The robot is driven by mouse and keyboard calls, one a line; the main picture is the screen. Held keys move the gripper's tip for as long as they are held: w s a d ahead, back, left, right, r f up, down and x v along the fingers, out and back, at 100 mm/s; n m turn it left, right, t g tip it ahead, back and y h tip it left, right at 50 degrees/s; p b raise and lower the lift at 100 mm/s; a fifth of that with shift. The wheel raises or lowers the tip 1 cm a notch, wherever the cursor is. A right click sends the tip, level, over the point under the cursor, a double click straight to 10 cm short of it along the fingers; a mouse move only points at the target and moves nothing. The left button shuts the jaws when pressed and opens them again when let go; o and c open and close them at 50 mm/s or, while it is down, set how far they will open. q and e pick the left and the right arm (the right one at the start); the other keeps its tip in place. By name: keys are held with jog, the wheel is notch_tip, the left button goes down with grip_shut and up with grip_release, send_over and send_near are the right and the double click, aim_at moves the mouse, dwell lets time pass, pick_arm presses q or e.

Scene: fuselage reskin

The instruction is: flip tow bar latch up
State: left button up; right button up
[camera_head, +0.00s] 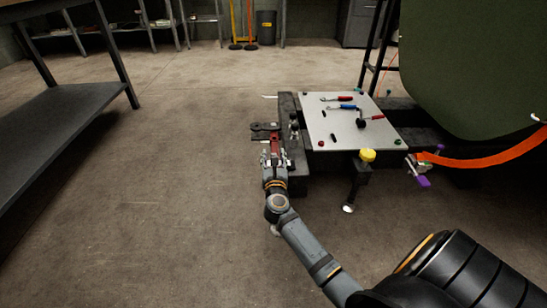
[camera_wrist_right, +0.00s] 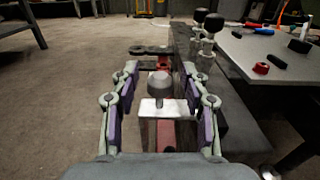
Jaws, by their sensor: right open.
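The tow bar (camera_head: 275,142) is red with a dark eye-shaped end (camera_head: 264,127), low beside the dark frame. In the right wrist view the red bar (camera_wrist_right: 166,137) runs away from me under a pale metal plate (camera_wrist_right: 163,108). A rounded grey knob (camera_wrist_right: 159,84) stands on that plate; it looks like the latch, but its exact position is unclear. My right gripper (camera_head: 274,158) is at the near end of the tow bar. In its wrist view the right gripper (camera_wrist_right: 160,74) is open, with one finger on each side of the knob. Contact cannot be told. My left gripper is not in view.
A pale work board (camera_head: 330,125) with several tools lies to the right of the tow bar. A yellow knob (camera_head: 367,155) and an orange strap (camera_head: 480,162) are farther right. A dark bench (camera_head: 50,130) stands at left. The floor between is clear.

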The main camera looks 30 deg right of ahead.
jog(key=shift+c, duration=0.4)
grip_shut()
